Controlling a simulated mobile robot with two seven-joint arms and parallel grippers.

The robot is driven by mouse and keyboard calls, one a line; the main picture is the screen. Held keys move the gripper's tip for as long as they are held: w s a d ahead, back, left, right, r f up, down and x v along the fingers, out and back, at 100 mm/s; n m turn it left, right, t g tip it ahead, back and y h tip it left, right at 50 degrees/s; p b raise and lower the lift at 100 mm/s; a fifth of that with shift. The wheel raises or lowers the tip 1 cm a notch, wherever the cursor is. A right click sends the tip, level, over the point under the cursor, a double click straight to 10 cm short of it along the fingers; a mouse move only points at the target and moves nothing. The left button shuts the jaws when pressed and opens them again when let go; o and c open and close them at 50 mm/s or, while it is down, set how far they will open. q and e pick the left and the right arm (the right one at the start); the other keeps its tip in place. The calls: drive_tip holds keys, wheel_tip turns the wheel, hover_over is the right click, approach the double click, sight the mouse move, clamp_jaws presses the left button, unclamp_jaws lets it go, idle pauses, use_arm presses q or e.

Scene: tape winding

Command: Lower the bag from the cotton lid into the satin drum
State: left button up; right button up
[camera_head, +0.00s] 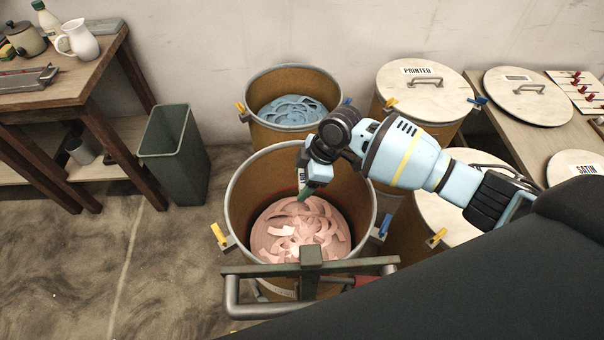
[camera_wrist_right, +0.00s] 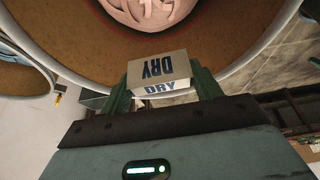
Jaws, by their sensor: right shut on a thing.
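My right gripper (camera_head: 308,191) is over the open front drum (camera_head: 232,200), with its green fingers pointing down inside the rim line. In the right wrist view the gripper (camera_wrist_right: 163,88) is shut on a small pale bag (camera_wrist_right: 158,70) marked DRY in blue. Pink coiled tape (camera_head: 300,232) lies in the drum below, apart from the bag. No readable label shows on this drum. A lid marked SATIN (camera_head: 586,172) lies on the right bench. Another handled lid (camera_head: 525,95) lies there, its label too small to read. My left gripper is not in view.
An open drum with blue tape (camera_head: 291,110) stands behind. A drum with a PRINTED lid (camera_head: 425,88) stands back right, and another lidded drum (camera_head: 440,215) is partly behind my arm. A dark green bin (camera_head: 175,155) and wooden table (camera_head: 75,80) stand left. Floor at left is clear.

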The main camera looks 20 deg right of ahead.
drive_tip(key=shift+r, duration=0.1)
drive_tip(key=shift+w+a, duration=0.1)
drive_tip(key=shift+a, duration=0.05)
drive_tip(key=shift+a, duration=0.2)
idle(0.4)
idle(0.3)
